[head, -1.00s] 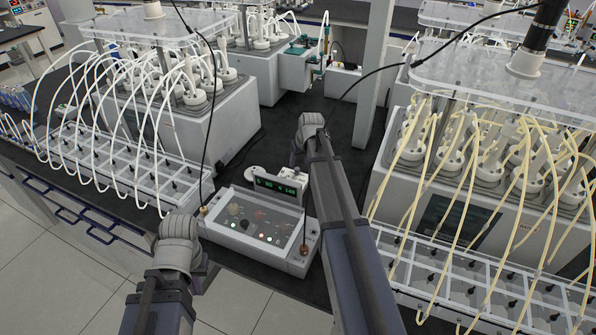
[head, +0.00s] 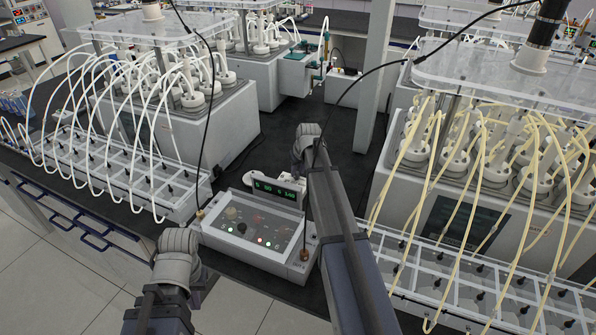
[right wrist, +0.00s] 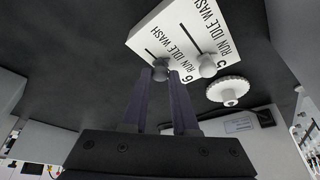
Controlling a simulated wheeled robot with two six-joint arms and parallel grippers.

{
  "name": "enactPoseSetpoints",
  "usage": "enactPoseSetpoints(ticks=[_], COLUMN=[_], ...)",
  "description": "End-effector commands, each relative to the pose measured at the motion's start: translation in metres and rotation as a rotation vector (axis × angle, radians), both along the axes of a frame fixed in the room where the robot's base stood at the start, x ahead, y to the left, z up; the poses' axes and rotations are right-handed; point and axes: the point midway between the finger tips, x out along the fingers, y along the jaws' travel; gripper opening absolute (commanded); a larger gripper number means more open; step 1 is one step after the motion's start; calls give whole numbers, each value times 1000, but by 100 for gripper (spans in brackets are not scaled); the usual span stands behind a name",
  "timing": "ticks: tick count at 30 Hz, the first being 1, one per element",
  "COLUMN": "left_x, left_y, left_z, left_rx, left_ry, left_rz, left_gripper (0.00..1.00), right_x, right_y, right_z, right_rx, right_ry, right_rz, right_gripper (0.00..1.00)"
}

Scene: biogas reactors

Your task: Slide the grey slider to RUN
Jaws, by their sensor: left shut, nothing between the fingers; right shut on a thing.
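In the right wrist view, a white slider box (right wrist: 172,38) carries two slots marked 5 and 6, each lettered RUN, IDLE, WASH. My right gripper (right wrist: 166,76) is shut on this knob. A lighter knob (right wrist: 207,66) sits on slot 5, just beside the fingers. In the head view my right arm covers most of the box. My left gripper (head: 204,282) is shut and empty, low beside the control console.
The control console (head: 246,240) with lit buttons and a green display (head: 277,191) stands left of my right arm. Tube-covered reactors (head: 195,130) flank both sides. A white toothed knob (right wrist: 229,89) is near the slider box. Dark bench top is clear behind my right arm.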

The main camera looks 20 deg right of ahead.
Motion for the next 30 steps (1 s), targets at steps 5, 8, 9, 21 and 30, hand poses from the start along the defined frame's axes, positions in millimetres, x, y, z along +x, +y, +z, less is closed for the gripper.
enactPoseSetpoints(ticks=[5,8,9,21,30], left_x=[0,0,0,0,0], left_y=[0,0,0,0,0], left_z=[0,0,0,0,0], left_rx=[0,0,0,0,0], left_ry=[0,0,0,0,0], left_rz=[0,0,0,0,0], left_gripper=[0,0,0,0,0], right_x=[0,0,0,0,0], right_y=[0,0,0,0,0], right_z=[0,0,0,0,0], right_rx=[0,0,0,0,0], right_ry=[0,0,0,0,0], right_rz=[0,0,0,0,0], right_gripper=[0,0,0,0,0])
